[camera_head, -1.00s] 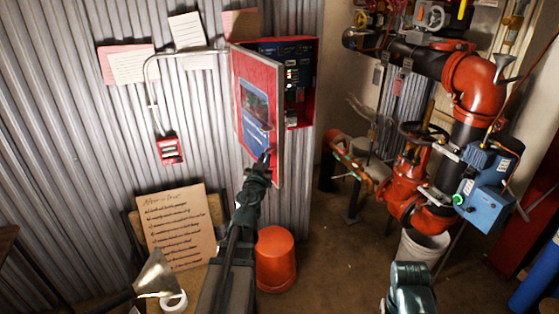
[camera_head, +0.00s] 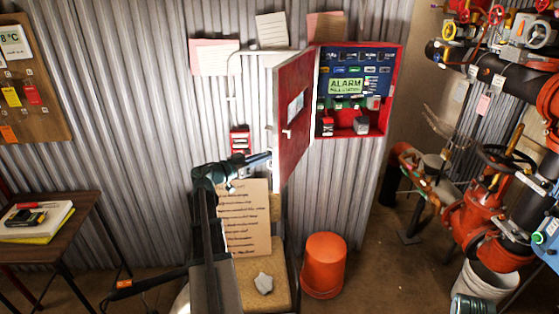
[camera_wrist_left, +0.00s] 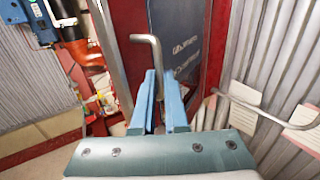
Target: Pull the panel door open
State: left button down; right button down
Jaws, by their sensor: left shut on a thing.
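The red panel door (camera_head: 293,112) stands swung out wide on the left side of the red alarm panel (camera_head: 328,132), whose inside with switches and an ALARM display shows. My left gripper (camera_head: 268,157) is at the lower free part of the door. In the left wrist view the blue fingers (camera_wrist_left: 161,98) are closed around the bent metal handle (camera_wrist_left: 153,55), with the door's red face (camera_wrist_left: 215,45) behind it. In the head view the grip itself is small and hard to see. My right gripper is not in view.
A chair with a handwritten board (camera_head: 245,215) and an orange bucket (camera_head: 323,265) stand below the panel. A side table (camera_head: 75,225) is at the left. Red and black pipes with valves (camera_head: 480,215) fill the right. Some floor is bare between bucket and pipes.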

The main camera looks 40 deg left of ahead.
pick_arm(q)
jog(key=shift+s+a, duration=0.1)
jog(key=shift+a, duration=1.25)
jog(key=c, duration=1)
grip_release()
jog(key=shift+w+f, duration=0.2)
jog(key=shift+w, duration=0.1)
jog(key=shift+o, duration=0.2)
jog(key=shift+s+d+r, duration=0.1)
jog(key=shift+s, duration=0.1)
jog(key=s+a, duration=0.2)
jog(key=s, duration=1.1)
jog(key=shift+s+a, duration=0.25)
jog(key=shift+a, duration=0.15)
jog(key=shift+s, duration=0.1)
